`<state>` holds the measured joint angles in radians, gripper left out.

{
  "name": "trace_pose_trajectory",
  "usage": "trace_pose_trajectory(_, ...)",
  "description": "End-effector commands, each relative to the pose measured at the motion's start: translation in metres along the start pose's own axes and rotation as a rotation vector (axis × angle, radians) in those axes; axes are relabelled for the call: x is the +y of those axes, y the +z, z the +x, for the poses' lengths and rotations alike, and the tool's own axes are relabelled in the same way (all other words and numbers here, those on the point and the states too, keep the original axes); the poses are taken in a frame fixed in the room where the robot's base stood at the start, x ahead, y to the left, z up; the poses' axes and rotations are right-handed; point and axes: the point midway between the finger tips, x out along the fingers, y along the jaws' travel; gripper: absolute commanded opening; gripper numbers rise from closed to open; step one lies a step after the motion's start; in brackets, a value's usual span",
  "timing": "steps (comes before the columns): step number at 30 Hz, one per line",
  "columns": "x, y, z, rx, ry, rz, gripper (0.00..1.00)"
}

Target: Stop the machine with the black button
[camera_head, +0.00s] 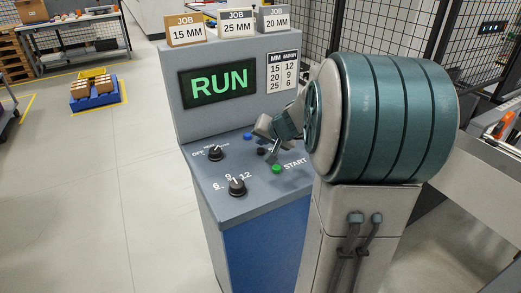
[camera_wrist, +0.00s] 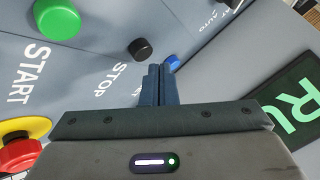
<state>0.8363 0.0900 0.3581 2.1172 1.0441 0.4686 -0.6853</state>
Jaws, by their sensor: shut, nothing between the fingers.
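The black button (camera_wrist: 140,48) stands beside the word STOP on the grey control panel (camera_head: 232,202). In the wrist view it lies just ahead and to the left of my gripper (camera_wrist: 155,72), whose two fingers are together and empty. A small gap shows between fingertips and button in the picture; I cannot tell the height between them. In the head view my gripper (camera_head: 269,155) is over the panel's right part and partly covers the black button. The machine's screen (camera_head: 218,83) reads RUN in green.
The green START button (camera_head: 277,169), a blue button (camera_head: 247,134) and a red-and-yellow emergency button (camera_wrist: 20,150) sit close to the black one. Two black knobs (camera_head: 215,152) (camera_head: 237,186) are on the panel's left.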

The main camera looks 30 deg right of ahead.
Motion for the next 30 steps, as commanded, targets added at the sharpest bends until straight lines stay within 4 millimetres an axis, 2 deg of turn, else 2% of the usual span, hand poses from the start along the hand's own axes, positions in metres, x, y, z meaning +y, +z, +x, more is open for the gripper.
trace_pose_trajectory(9,0.0042,0.0045,0.0063,0.001,-0.001,-0.001,0.00)
trace_pose_trajectory(30,0.0054,0.0054,0.0075,0.000,0.000,0.000,0.00)
